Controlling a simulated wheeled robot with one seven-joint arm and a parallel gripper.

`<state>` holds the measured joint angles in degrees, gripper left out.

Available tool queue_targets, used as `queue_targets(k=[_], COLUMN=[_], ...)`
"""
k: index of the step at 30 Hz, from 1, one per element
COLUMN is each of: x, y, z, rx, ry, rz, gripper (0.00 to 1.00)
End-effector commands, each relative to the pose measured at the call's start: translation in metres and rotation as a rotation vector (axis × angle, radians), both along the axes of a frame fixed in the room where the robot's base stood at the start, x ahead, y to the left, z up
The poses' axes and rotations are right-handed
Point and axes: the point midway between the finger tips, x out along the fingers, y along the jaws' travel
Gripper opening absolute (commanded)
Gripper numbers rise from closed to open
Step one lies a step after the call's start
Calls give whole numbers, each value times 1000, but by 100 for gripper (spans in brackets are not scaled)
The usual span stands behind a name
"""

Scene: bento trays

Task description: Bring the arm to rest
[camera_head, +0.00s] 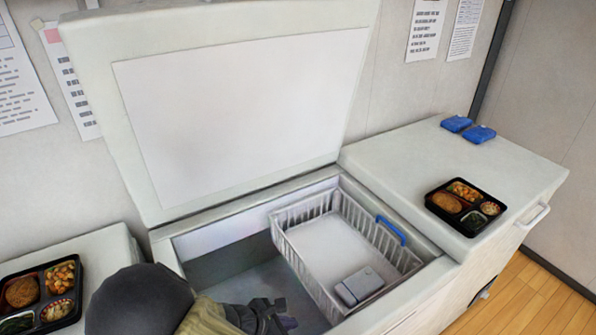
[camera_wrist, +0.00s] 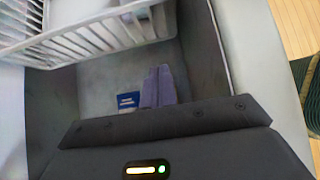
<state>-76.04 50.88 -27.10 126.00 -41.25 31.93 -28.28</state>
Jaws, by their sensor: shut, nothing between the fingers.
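My gripper (camera_head: 283,316) is at the bottom of the head view, over or inside the front left part of the open chest freezer (camera_head: 425,275). My arm comes in from the lower left and hides part of the freezer's front left. In the wrist view, the closed fingers of my gripper (camera_wrist: 158,72) point into the freezer well, with nothing between them. How far they are above the freezer floor is hard to tell.
A white wire basket (camera_head: 290,215) hangs in the freezer's right part, holding a grey box (camera_head: 358,286). The lid (camera_head: 240,110) stands open. Bento trays lie on the left (camera_head: 68,268) and right (camera_head: 432,205) counters. Blue packs (camera_head: 478,134) lie at the back right.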

Motion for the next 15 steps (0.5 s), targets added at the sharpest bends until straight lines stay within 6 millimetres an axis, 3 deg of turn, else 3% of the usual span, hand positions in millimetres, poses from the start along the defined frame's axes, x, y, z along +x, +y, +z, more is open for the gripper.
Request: queue_targets(k=[7,15], x=[1,1], y=[-15,-56], z=[15,64], rx=[75,322], ry=[-2,-41], rz=[-126,-546], gripper=[0,0])
